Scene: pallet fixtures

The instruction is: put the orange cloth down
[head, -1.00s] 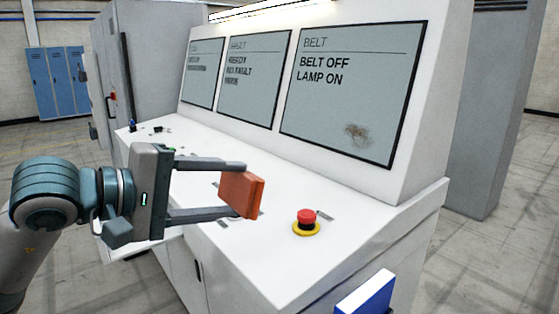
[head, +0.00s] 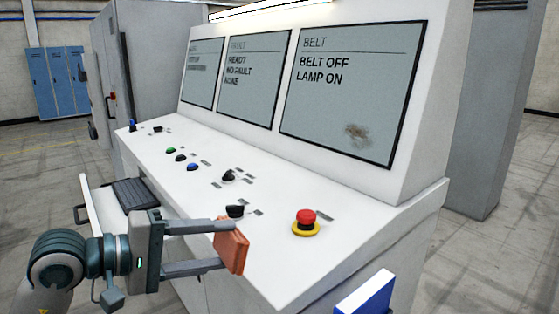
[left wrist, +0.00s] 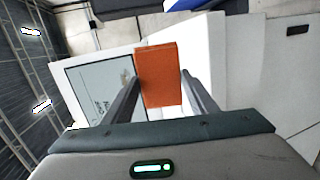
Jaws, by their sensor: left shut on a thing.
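The orange cloth (head: 232,247) looks like a small folded block. My left gripper (head: 228,243) is shut on it, with a finger on either side, and holds it by the front edge of the white console, left of the red button. In the left wrist view the cloth (left wrist: 158,74) sits between the two fingertips of the gripper (left wrist: 158,88). From the head view I cannot tell how high the cloth is above the console top. My right gripper is not in view.
The white console (head: 290,255) carries a red stop button (head: 306,219) on a yellow ring, black knobs (head: 235,211) and small coloured buttons. A smudge (head: 357,133) marks the BELT screen (head: 350,90). A keyboard (head: 135,194) lies at left. A blue-and-white object (head: 366,294) is at the console's front.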

